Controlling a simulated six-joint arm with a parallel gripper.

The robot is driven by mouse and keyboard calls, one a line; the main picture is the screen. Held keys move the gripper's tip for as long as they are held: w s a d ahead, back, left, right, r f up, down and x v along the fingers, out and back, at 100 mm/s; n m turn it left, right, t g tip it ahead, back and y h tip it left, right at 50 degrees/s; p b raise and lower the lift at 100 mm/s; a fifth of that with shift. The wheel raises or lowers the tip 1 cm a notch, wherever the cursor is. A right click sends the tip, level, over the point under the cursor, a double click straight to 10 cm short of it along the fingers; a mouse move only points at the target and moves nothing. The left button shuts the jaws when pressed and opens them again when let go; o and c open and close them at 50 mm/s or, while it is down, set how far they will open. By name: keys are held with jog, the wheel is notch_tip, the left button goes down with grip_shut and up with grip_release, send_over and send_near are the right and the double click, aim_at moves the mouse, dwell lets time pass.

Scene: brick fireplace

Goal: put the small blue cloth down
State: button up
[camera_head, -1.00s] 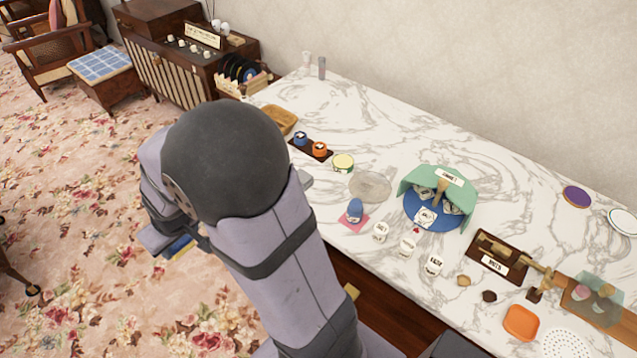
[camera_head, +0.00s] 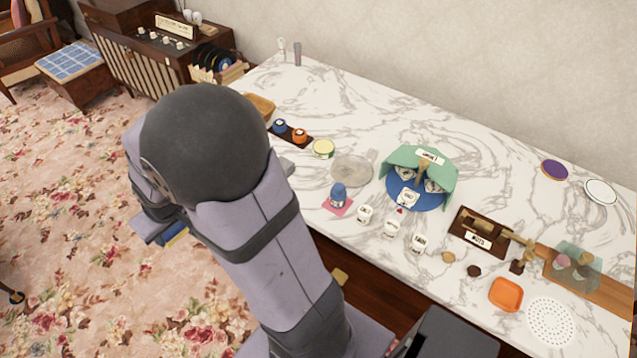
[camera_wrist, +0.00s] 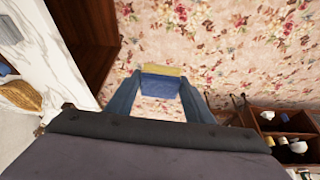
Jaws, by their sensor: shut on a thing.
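My gripper (camera_wrist: 162,76) is shut on the small blue cloth (camera_wrist: 160,86), which spans between the two fingers in the wrist view and has a yellow strip along its far edge. The cloth is over the floral carpet, off the table. In the head view my gripper (camera_head: 160,236) is at the left, mostly hidden behind my arm. Only a small blue and yellow bit of the cloth (camera_head: 175,238) shows there. I cannot tell its height above the floor.
The white marble table (camera_head: 340,95) holds a blue plate with a green cloth (camera_head: 425,160), cups, a blue bottle on a pink cloth (camera_head: 338,200) and an orange dish (camera_head: 506,294). Bare marble lies toward the back. A checked stool (camera_head: 70,61) stands at the far left.

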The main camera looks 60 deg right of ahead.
jog(key=s+d+m+h+b, duration=0.1)
jog(key=s+d, duration=0.3)
jog(key=d, duration=0.8)
jog(key=s+d+m+g+h+b, duration=0.1)
jog(key=s+d+m, duration=0.3)
jog(key=d, duration=0.8)
jog(key=s+d+m+b, duration=0.1)
jog(key=s+d+m, duration=0.2)
jog(key=d, duration=0.9)
jog(key=shift+s+f+h, duration=0.4)
jog(key=shift+s, duration=0.25)
jog(key=shift+f, duration=5)
